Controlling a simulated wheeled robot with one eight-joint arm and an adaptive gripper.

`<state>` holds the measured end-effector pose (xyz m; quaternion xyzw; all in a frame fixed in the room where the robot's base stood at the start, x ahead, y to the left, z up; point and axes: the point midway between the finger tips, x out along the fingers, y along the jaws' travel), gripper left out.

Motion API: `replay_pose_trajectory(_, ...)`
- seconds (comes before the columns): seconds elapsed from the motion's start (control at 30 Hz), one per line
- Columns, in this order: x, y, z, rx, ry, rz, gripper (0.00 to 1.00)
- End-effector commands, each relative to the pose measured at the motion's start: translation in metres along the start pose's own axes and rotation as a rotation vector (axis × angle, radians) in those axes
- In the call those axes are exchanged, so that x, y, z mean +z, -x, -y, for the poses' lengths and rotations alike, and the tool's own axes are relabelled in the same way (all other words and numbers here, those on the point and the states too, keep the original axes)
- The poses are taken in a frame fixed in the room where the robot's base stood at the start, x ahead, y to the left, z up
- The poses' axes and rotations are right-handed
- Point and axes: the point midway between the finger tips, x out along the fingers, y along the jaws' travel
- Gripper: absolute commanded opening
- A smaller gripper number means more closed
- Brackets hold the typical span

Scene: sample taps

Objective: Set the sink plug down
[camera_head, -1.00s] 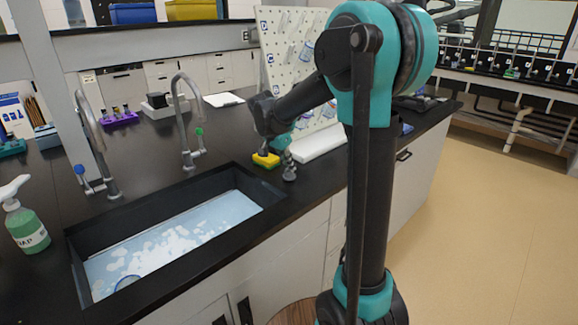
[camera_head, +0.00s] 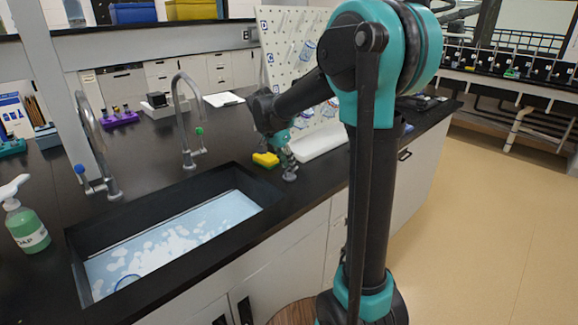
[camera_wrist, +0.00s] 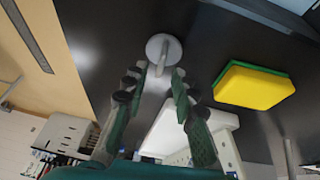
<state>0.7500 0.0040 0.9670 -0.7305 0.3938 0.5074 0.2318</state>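The sink plug is a grey disc with a short upright stem. In the wrist view the sink plug (camera_wrist: 163,44) is on the black counter just past my fingertips. My gripper (camera_wrist: 160,70) is open, its two fingers apart, with the plug's stem showing between the tips and a gap on each side. In the head view the plug (camera_head: 289,177) appears to stand upright on the counter right of the sink, directly below my gripper (camera_head: 286,162). My wrist partly hides the fingers there.
A yellow and green sponge (camera_head: 265,159) lies close left of the plug. The sink (camera_head: 75,245) holds water with foam. A white pegboard (camera_head: 283,50) stands behind my arm above a white tray (camera_head: 320,143). The counter's front edge is close to the plug.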

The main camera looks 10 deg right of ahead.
Motion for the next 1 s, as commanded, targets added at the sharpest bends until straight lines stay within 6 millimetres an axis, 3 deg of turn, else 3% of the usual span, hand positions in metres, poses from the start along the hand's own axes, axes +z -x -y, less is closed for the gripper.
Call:
replay_pose_trajectory(0.3,0.001,0.065,0.000,-0.001,0.003,0.000,0.27)
replay_pose_trajectory(0.5,0.001,0.095,0.000,0.000,0.001,0.000,0.27)
replay_pose_trajectory(0.7,0.001,0.108,0.000,0.000,0.001,0.000,0.27)
replay_pose_trajectory(1.0,0.000,0.109,0.000,0.000,0.001,0.000,0.27)
